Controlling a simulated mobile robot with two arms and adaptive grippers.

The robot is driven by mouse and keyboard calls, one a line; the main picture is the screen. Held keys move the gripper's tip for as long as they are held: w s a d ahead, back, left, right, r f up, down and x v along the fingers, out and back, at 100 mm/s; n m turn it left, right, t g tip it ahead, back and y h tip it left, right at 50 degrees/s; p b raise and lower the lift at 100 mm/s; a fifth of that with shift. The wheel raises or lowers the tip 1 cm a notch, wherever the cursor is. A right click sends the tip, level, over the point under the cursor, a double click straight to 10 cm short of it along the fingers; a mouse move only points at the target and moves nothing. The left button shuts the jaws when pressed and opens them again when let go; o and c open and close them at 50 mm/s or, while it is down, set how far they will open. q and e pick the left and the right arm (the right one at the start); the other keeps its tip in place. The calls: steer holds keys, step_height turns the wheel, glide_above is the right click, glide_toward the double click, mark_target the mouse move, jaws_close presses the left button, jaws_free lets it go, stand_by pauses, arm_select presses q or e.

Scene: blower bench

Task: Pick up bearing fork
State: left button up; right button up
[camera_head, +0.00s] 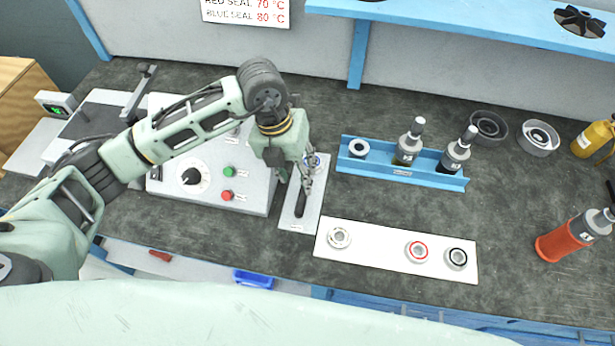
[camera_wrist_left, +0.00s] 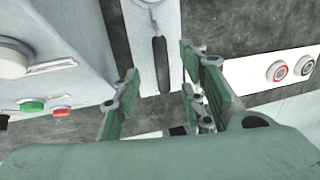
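The bearing fork, seen as a dark slim handle (camera_head: 300,204), lies on a narrow light plate (camera_head: 298,224) just right of the control box. My left gripper (camera_head: 297,181) is above the plate, pointing down, and partly hides the fork's far end. In the left wrist view my left gripper (camera_wrist_left: 160,68) is open, with the dark handle (camera_wrist_left: 160,66) showing in the gap between its fingers. Nothing is held, and I cannot tell the exact height of the fingertips above the handle. My right gripper is not in view.
The control box (camera_head: 258,196) with green and red buttons stands close left. A white strip (camera_head: 380,262) with several ring parts lies to the right, in front of a blue rack (camera_head: 350,172) holding bottles.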

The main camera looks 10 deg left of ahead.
mark_target(302, 188)
arm_select(q)
steer(key=f, duration=0.2)
steer(key=d+f+p, duration=0.1)
steer(key=f, duration=0.1)
steer(key=f+p, duration=0.1)
steer(key=f, duration=0.1)
steer(key=shift+w+d+f, duration=0.2)
steer(key=shift+w+f, duration=0.15)
steer(key=shift+f, duration=0.05)
steer(key=shift+c, duration=0.6)
jaws_close()
steer(key=shift+r, duration=0.1)
